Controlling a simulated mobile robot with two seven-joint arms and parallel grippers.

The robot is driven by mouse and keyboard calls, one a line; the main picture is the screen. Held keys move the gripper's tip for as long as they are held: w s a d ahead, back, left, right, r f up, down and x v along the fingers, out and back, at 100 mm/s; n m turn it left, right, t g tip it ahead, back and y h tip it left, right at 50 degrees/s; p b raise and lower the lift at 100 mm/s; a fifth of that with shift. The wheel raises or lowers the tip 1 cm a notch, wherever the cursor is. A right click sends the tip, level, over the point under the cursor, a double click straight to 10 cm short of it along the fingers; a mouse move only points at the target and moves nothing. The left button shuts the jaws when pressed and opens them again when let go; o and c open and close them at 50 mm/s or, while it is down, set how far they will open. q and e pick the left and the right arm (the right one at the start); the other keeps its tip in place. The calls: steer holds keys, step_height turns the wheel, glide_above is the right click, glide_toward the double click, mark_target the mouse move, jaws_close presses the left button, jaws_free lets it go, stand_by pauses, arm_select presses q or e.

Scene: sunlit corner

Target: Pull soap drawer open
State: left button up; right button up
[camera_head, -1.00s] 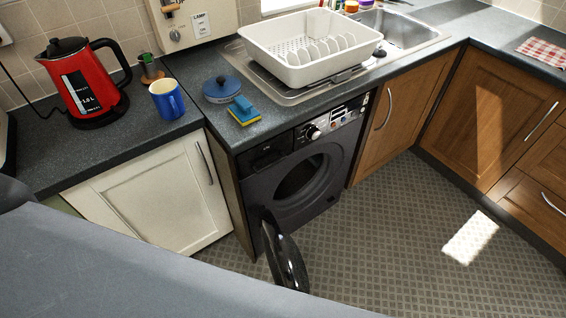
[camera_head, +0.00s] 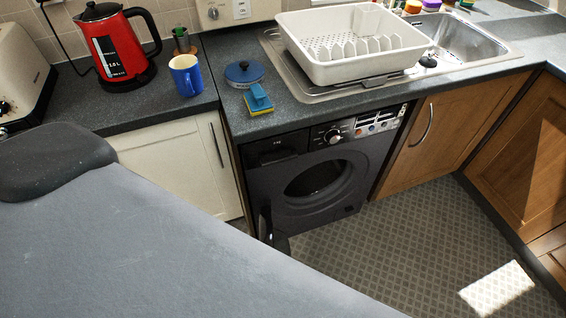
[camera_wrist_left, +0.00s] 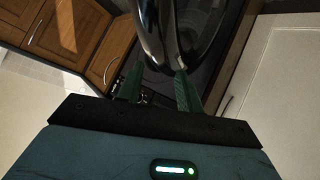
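The black washing machine (camera_head: 318,186) stands under the counter. Its soap drawer front (camera_head: 277,148) is at the top left, beside the dial, and looks flush with the panel. Its round door (camera_head: 266,223) stands open, mostly hidden behind my own grey body part. In the left wrist view, the shiny door rim (camera_wrist_left: 158,30) rises in front of my left gripper (camera_wrist_left: 158,76). Its two green fingers are apart, with nothing clearly held between them. I cannot tell whether they touch the door. The right gripper is in no view.
A white cabinet (camera_head: 178,163) stands left of the machine, a wooden cabinet (camera_head: 432,125) right of it. On the counter are a sponge (camera_head: 258,99), a blue-lidded pot (camera_head: 244,74), a blue mug (camera_head: 186,75) and a dish rack (camera_head: 352,66). The floor (camera_head: 390,240) in front is clear.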

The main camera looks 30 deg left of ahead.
mark_target(279, 163)
arm_select(q)
steer(key=w+a+n+t+b, duration=0.1)
steer(key=w+n, duration=0.2)
steer(key=w, duration=0.1)
steer(key=w+a+n+t+b, duration=0.1)
steer(key=w+n, duration=0.1)
steer(key=w, duration=0.3)
steer(key=w+a+n+t+b, duration=0.1)
steer(key=w+n+t+b, duration=0.1)
steer(key=w+n, duration=0.1)
steer(key=shift+w+a+n+y, duration=0.15)
steer(key=shift+w+n+y, duration=0.15)
steer(key=shift+w, duration=0.6)
steer(key=shift+w+a+r+n+t+y+b, duration=0.65)
steer(key=shift+w+n, duration=0.8)
steer(key=shift+w, duration=1.55)
steer(key=shift+w+a+r+n+t+y+b, duration=0.25)
steer(key=shift+w+a+r+n+t, duration=0.75)
steer(key=shift+w, duration=2.05)
steer(key=shift+w+a+r+n+t+y+b, duration=0.15)
steer(key=shift+w+a+r+n+y+b, duration=0.6)
steer(key=shift+w+n, duration=1.7)
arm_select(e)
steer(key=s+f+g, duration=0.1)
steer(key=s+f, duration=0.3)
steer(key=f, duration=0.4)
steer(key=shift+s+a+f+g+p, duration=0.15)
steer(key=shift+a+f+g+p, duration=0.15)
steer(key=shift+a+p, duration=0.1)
